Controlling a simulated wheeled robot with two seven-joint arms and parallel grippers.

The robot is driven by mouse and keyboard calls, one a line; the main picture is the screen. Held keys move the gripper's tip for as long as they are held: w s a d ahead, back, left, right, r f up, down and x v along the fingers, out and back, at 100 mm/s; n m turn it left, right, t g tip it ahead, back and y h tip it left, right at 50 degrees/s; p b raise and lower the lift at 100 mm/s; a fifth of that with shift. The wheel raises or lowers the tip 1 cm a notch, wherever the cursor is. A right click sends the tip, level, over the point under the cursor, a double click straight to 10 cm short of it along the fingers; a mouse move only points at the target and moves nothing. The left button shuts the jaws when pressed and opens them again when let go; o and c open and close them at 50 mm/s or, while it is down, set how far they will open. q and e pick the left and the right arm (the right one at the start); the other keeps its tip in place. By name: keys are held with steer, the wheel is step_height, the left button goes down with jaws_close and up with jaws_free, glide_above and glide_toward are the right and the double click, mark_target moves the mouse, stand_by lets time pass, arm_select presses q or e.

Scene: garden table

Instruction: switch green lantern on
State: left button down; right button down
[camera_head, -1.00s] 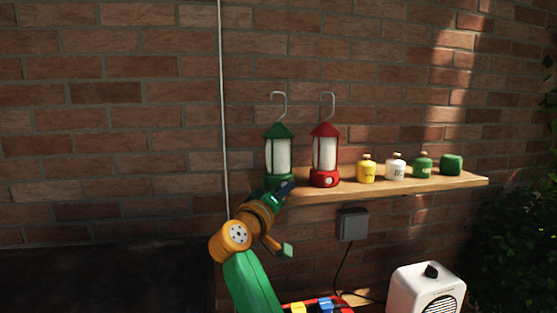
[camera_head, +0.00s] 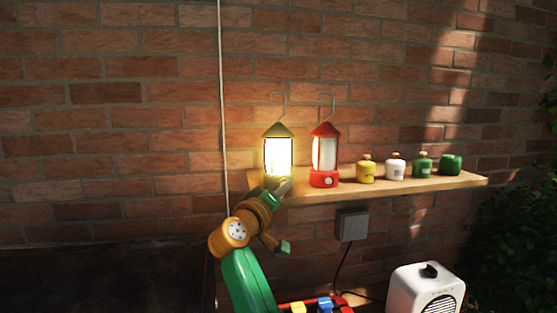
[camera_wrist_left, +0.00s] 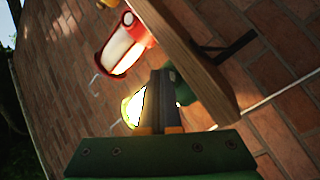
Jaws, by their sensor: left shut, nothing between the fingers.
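The green lantern (camera_head: 278,154) stands upright at the left end of the wooden shelf and glows bright yellow-white. It also shows in the left wrist view (camera_wrist_left: 132,110), partly hidden behind the fingers. My left gripper (camera_head: 284,187) is at the lantern's base, in front of it, shut with nothing between the fingers. Its fingers also show in the left wrist view (camera_wrist_left: 164,88), pointing at the lantern's base. I cannot tell whether the fingertips touch the base. The right gripper is not in view.
A red lantern (camera_head: 324,155) stands close to the right, with a round knob on its base. Several small bottles line the wooden shelf (camera_head: 440,183) further right. A grey box (camera_head: 352,224) with a cable is below. A white heater-like device (camera_head: 426,291) stands at the lower right.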

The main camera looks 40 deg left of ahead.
arm_select(q)
steer(key=shift+s+d, duration=0.3)
steer(key=shift+d, duration=0.15)
steer(key=s+d, duration=0.3)
steer(key=d, duration=0.2)
steer(key=shift+s+b, duration=0.15)
steer(key=shift+b, duration=0.15)
steer(key=shift+f, duration=0.1)
